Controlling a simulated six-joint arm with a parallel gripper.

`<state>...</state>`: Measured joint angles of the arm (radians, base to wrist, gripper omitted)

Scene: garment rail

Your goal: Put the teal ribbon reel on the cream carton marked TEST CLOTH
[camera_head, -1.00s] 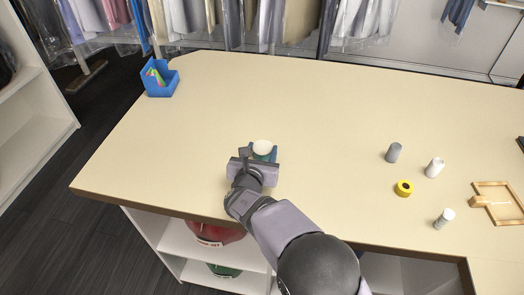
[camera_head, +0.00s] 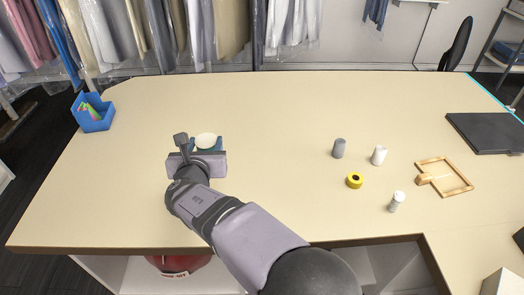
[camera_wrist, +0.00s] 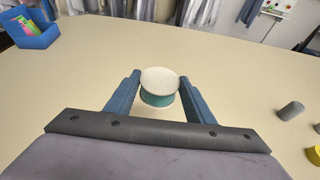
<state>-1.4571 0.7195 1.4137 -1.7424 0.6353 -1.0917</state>
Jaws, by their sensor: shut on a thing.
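The teal ribbon reel (camera_head: 206,141) has pale cream ends and stands upright toward the left of the table. My gripper (camera_head: 207,148) is shut around it. In the wrist view the reel (camera_wrist: 159,88) is between the two blue fingers of my gripper (camera_wrist: 159,92), its teal band showing below the pale top. I cannot tell whether it touches the table. I see no carton that I can read as TEST CLOTH. A pale box (camera_head: 502,283) is cut off at the lower right corner, with no readable mark.
On the table (camera_head: 270,110) are a blue bin (camera_head: 93,112), a grey cylinder (camera_head: 339,148), white cylinders (camera_head: 379,155), a yellow tape roll (camera_head: 355,180), a wooden frame (camera_head: 445,177) and a dark flat panel (camera_head: 487,132). Garments hang behind. The table's middle is clear.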

